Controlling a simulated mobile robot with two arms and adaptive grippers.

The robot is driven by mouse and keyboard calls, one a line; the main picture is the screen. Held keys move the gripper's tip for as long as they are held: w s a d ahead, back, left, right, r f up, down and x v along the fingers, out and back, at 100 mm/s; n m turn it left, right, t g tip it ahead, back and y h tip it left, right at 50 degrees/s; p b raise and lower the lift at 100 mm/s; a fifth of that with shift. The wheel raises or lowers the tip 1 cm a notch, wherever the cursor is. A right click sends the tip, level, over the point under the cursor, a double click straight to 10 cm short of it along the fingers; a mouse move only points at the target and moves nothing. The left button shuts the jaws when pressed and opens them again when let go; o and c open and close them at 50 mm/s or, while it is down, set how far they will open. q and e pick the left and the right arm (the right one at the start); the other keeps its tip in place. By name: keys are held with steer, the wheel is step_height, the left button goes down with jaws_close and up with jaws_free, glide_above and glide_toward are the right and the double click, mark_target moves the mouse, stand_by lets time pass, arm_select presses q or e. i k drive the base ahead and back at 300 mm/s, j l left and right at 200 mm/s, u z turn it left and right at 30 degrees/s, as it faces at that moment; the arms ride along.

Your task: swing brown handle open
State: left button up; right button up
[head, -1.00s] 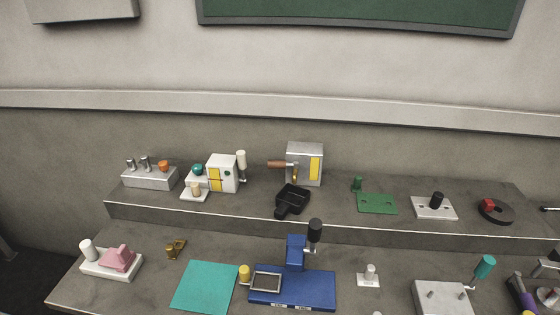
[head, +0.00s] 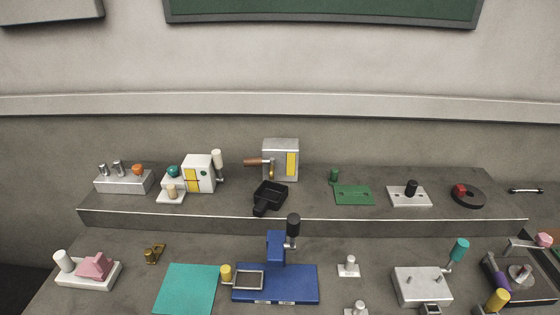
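A brown handle (head: 256,162) sticks out to the left from a grey box-shaped fixture (head: 281,152) on the raised back shelf. The box has a yellow stripe on its front, and a small brass-coloured part hangs below the handle's inner end. The handle lies about level. A black tray-like piece (head: 270,197) sits on the shelf just in front of the fixture. Neither of my grippers shows in the head view.
A white fixture (head: 199,174) with a teal knob stands left of the handle. A blue press (head: 276,284) with an upright black-knobbed lever stands in front, lower down. Green, white and dark fixtures line the shelf to the right, and a teal mat (head: 190,288) lies front left.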

mark_target(247, 162)
steer(key=j+u, duration=0.2)
steer(key=u, duration=0.15)
steer(key=j+u, duration=0.2)
steer(key=u, duration=0.15)
steer(key=j+u, duration=0.2)
steer(key=u, duration=0.15)
